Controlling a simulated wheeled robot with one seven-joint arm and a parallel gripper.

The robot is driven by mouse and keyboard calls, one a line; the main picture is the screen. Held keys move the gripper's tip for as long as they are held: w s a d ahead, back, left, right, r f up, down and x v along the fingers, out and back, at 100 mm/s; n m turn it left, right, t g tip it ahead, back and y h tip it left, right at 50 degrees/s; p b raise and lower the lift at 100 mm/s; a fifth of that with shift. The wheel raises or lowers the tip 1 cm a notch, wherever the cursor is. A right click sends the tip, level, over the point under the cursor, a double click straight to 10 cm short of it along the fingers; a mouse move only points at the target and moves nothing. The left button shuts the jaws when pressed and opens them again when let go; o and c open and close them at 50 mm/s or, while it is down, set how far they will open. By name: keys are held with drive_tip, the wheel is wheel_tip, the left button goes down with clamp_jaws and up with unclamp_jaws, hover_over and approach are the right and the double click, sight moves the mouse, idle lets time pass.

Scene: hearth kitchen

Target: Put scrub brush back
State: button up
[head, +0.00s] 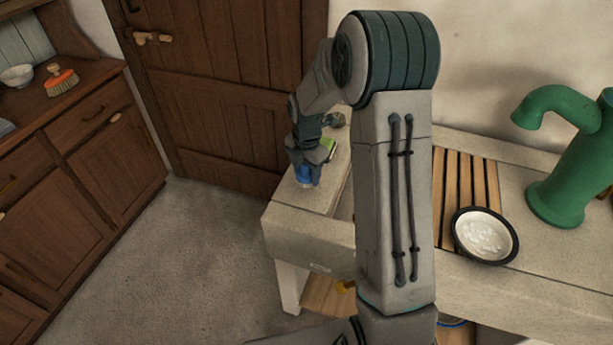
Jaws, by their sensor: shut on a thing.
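An orange-topped scrub brush (61,76) with pale bristles sits on the wooden dresser top at the far left, well away from my gripper. My gripper (309,163) is over the left end of the stone counter, beyond my arm. It is shut on a small blue thing (304,178), mostly covered by the fingers. I cannot tell what the blue thing is, nor whether it touches the counter.
A green thing (328,147) and a dark green item lie behind my gripper. The stone counter (300,222) holds a slatted rack (465,183), a dark-rimmed bowl (485,236) and a green pump (565,160). A white bowl (17,76) stands beside the brush. The floor (205,260) between is clear.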

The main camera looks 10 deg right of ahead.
drive_tip(key=shift+f, duration=1.3)
drive_tip(key=shift+f, duration=0.1)
drive_tip(key=o, duration=1)
